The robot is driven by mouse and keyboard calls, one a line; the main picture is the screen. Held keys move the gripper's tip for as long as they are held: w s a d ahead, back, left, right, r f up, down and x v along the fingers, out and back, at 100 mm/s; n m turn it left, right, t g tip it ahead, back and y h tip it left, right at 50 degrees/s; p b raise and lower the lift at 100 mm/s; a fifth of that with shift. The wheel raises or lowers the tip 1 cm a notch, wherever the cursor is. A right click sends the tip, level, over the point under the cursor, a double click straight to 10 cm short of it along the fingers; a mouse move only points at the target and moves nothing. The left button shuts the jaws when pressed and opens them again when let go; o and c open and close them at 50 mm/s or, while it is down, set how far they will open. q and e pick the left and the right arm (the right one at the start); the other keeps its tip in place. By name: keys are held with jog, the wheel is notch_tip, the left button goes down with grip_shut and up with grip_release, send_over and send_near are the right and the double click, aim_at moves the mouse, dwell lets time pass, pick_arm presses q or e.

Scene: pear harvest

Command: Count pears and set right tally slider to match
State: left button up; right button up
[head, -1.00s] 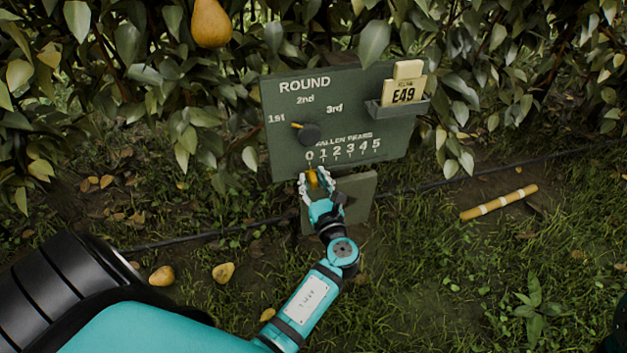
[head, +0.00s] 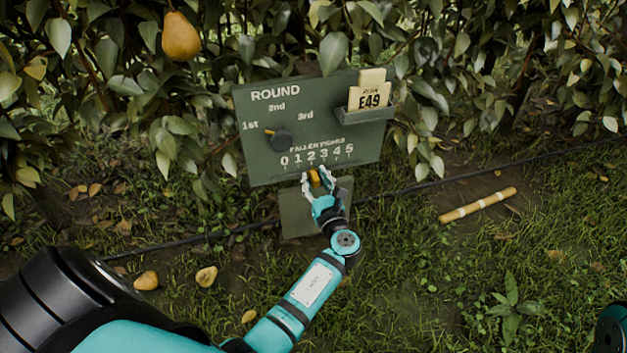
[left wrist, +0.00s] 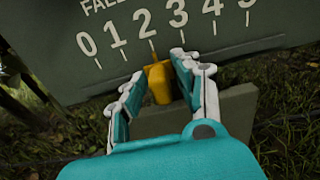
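The green tally board (head: 350,150) stands before the hedge, with a FALLEN PEARS scale from 0 to 5. A yellow slider (head: 314,177) is at its lower edge, at about the 2 mark; it also shows in the left wrist view (left wrist: 160,84). Two pears, one (head: 146,280) and another (head: 206,276), lie on the grass at lower left. A smaller yellow thing (head: 249,316), pear or leaf, lies nearby. My right gripper is not visible.
A pear (head: 181,36) hangs in the hedge. The board has a dark ROUND knob (head: 281,142), its orange pointer towards 1st, and a holder (head: 366,118) with an E49 card (head: 369,98). A banded yellow stick (head: 478,205) lies right. A dark hose crosses behind.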

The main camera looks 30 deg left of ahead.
pick_arm(q)
jog(key=shift+o, duration=0.8)
jog(key=v, duration=0.7)
jog(key=shift+s+d, duration=0.1)
jog(key=shift+s, duration=0.05)
